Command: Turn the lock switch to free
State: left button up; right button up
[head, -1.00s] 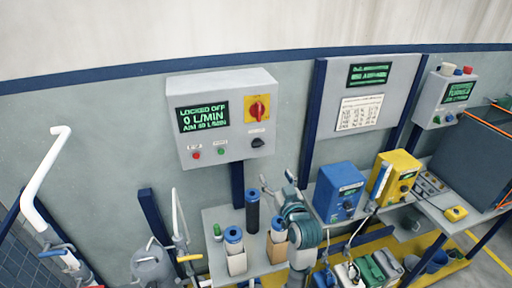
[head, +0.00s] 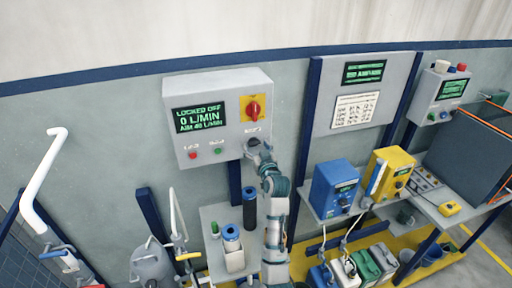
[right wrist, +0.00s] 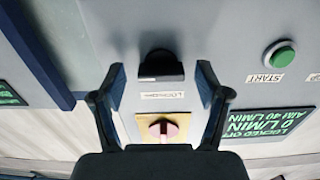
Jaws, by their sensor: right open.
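The grey control box (head: 222,160) hangs on the wall, and its screen (head: 199,117) reads LOCKED OFF, 0 L/MIN. The black lock switch (right wrist: 161,66) is at the box's lower right; its label (right wrist: 162,95) seems to begin with LOCK. My right gripper (right wrist: 160,75) is open, with one finger on each side of the switch in the wrist view; I cannot tell whether they touch it. In the head view the right gripper (head: 257,148) covers most of the switch. My left gripper is out of view.
A red rotary switch (head: 253,108) on a yellow plate sits just above the lock switch. A green START button (right wrist: 279,57) and a red button (head: 193,155) are to the left in the head view. Blue (head: 335,187) and yellow (head: 388,172) units stand on the right shelf.

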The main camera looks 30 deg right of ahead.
jog(key=shift+d, duration=0.1)
jog(key=c, duration=1.2)
jog(key=shift+o, duration=0.2)
jog(key=shift+n, duration=0.4)
jog(key=n+p, duration=0.4)
jog(key=n, duration=0.1)
jog(key=shift+r, duration=0.2)
jog(key=n+p, duration=0.3)
jog(key=n, duration=0.2)
jog(key=shift+f+n+p, duration=0.2)
jog(key=shift+n+p, duration=0.1)
jog(key=shift+n, duration=1.5)
jog(key=shift+f+n+p, duration=0.15)
jog(key=shift+n+p, duration=0.1)
jog(key=shift+n, duration=1.55)
jog(key=shift+f, duration=0.1)
